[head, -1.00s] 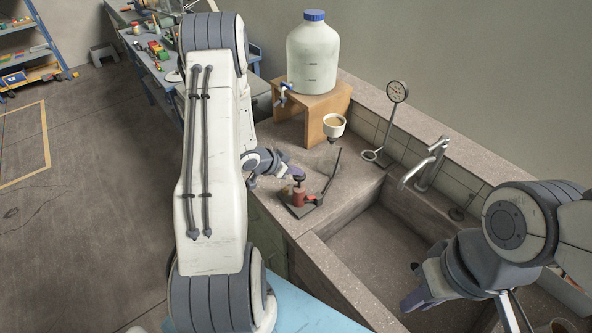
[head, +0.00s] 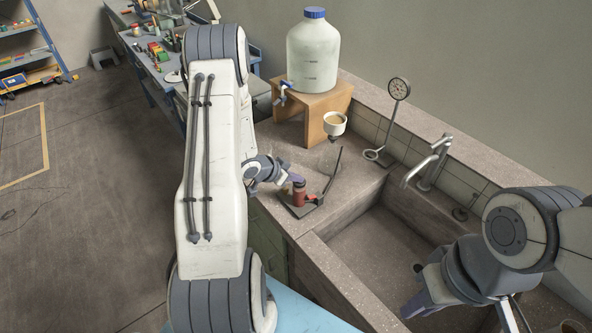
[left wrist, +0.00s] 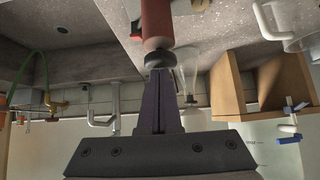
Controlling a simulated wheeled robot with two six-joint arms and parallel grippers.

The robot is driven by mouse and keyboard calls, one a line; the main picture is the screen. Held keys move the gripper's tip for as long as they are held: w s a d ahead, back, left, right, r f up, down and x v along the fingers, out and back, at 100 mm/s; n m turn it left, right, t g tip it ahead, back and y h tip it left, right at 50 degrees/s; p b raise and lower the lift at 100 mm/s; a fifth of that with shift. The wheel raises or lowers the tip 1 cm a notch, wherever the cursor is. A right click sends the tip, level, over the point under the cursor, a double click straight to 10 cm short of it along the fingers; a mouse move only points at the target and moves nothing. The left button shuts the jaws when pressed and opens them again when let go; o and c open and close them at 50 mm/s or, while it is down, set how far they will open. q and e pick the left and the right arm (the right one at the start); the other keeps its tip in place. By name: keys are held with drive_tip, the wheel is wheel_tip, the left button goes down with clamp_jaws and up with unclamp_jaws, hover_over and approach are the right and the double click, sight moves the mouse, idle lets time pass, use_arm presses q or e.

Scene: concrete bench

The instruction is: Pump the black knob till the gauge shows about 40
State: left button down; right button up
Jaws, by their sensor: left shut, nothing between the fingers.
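The hand pump has a red body (head: 299,198) and stands on a dark base plate at the sink's left end. Its black knob (left wrist: 158,60) shows in the left wrist view, at the tips of my left gripper (left wrist: 158,77). The fingers are closed together with nothing between them, their tips at the knob's top. In the head view my left gripper (head: 297,179) hides the knob. The round dial gauge (head: 399,88) stands on a post behind; its reading is too small to make out. My right gripper (head: 418,293) hangs over the sink, away from the pump.
A white jug (head: 313,52) with a blue cap stands on a wooden stand (head: 318,103). A small white funnel cup (head: 334,123) is behind the pump. A faucet (head: 428,163) overhangs the sink (head: 365,232), which lies right of the pump.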

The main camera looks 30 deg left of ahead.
sight(296, 184)
use_arm(q)
drive_tip(key=shift+s+d+f, duration=0.1)
wheel_tip(296, 184, up, 5)
drive_tip(key=p, duration=0.4)
drive_tip(key=shift+f, duration=0.15)
drive_tip(key=b+v, duration=0.1)
drive_tip(key=v, duration=0.8)
drive_tip(key=shift+s, duration=0.15)
idle(0.3)
drive_tip(key=r+b, duration=0.2)
drive_tip(key=a+r+b, duration=0.1)
drive_tip(key=r, duration=0.1)
drive_tip(key=shift+s, duration=0.3)
